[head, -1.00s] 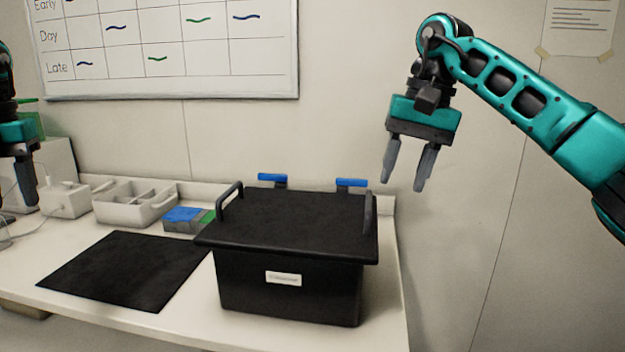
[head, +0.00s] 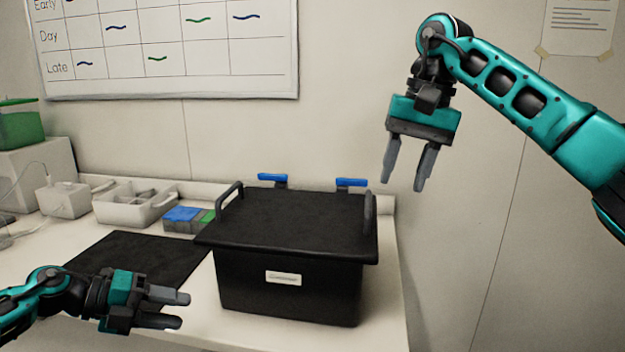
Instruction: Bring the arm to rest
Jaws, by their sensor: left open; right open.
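My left gripper (head: 176,309) comes in low from the left, in front of the table's front edge and the black mat. Its fingers point to the right, parted and empty, a little left of the black box. My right gripper (head: 404,176) hangs in the air at the upper right, fingers pointing down. It is open and empty, to the right of the box and above its lid height.
A black lidded box (head: 240,285) with two handles stands at the table's right end. A black mat (head: 150,250) lies left of it.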

